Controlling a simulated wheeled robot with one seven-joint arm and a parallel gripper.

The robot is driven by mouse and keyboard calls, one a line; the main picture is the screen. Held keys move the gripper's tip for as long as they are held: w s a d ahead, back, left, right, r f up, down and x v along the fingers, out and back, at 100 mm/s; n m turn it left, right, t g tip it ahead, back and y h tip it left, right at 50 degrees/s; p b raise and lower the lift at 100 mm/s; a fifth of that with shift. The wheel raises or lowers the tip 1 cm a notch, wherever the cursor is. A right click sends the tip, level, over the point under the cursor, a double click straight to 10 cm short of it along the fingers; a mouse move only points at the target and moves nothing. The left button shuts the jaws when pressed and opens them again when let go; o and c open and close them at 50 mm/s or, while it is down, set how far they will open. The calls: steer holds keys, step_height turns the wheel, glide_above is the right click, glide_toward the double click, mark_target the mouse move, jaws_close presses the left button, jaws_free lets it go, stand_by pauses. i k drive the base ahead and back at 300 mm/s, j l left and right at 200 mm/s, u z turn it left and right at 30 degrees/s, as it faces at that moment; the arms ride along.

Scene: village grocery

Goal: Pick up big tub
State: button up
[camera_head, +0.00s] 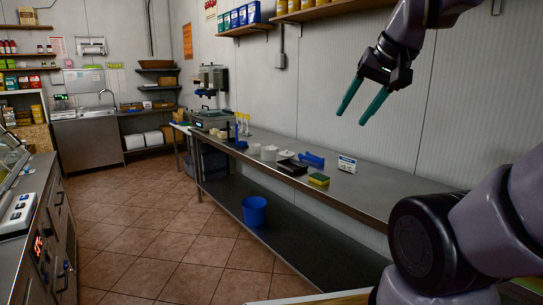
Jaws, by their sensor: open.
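Several small white tubs stand close together on the long steel table (380,193). The largest looking white tub (269,153) is near the middle of the table, with a lower lidded white one (285,156) to its right and a smaller white one (255,149) to its left. I cannot tell for certain which is the big tub. My gripper (352,118) hangs at the upper right, teal fingers pointing down and left. It is open and empty, in the air above the table and well apart from the tubs.
Beside the tubs are a black tray (289,167), a blue object (311,159), a yellow-green sponge (318,179) and a white labelled box (347,164). A scale (211,118) stands at the table's far end. A blue bucket (254,211) sits on the lower shelf. The tiled floor at left is clear.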

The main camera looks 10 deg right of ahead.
mark_target(268, 154)
steer(key=i+j, duration=0.15)
steer(key=i, duration=0.4)
steer(key=i+j+z, duration=0.1)
steer(key=i, duration=0.4)
steer(key=i+j, duration=0.15)
steer(key=i, duration=0.4)
steer(key=i+j+z, duration=0.1)
steer(key=i, duration=0.4)
steer(key=j, duration=0.1)
